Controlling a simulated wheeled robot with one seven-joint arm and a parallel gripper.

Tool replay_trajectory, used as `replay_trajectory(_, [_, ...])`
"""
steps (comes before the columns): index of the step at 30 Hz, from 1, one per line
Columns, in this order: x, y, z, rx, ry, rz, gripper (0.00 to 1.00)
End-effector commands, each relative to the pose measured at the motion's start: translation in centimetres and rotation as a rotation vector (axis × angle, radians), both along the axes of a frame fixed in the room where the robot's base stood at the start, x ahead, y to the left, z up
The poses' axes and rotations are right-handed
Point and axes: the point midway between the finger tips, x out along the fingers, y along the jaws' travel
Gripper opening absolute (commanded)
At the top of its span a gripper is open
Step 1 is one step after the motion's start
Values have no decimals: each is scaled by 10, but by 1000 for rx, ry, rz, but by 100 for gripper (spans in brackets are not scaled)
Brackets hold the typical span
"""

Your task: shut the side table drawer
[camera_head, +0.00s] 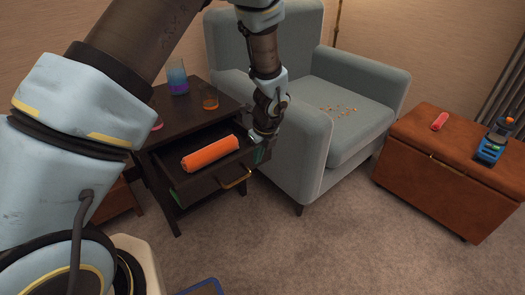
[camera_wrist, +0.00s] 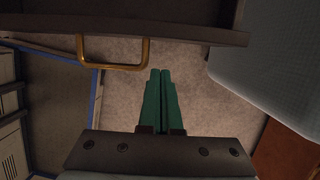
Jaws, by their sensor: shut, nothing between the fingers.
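The dark wooden side table (camera_head: 182,125) stands left of the armchair. Its drawer (camera_head: 200,188) is pulled open, with a brass handle (camera_head: 236,178) on the front. The drawer front also shows at the top of the wrist view (camera_wrist: 190,33), with its handle (camera_wrist: 112,66) left of centre. An orange cylinder (camera_head: 210,153) lies in the drawer. My gripper (camera_head: 261,156) is by the right end of the drawer front. In the wrist view its green fingers (camera_wrist: 160,73) are together and empty, below the drawer front's edge and right of the handle. Contact cannot be told.
The grey-blue armchair (camera_head: 312,150) stands close on the right of the drawer and my gripper. A purple-blue glass (camera_head: 177,80) and an orange glass (camera_head: 210,98) stand on the tabletop. A brown ottoman (camera_head: 440,175) is far right. Carpet in front is clear.

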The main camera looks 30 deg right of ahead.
Motion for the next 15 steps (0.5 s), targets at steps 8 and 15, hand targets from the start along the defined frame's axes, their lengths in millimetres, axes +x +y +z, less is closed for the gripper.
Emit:
replay_trajectory(8, [28,5,2,-3,-2,3,0])
replay_trajectory(15, [29,5,3,-2,-1,2,0])
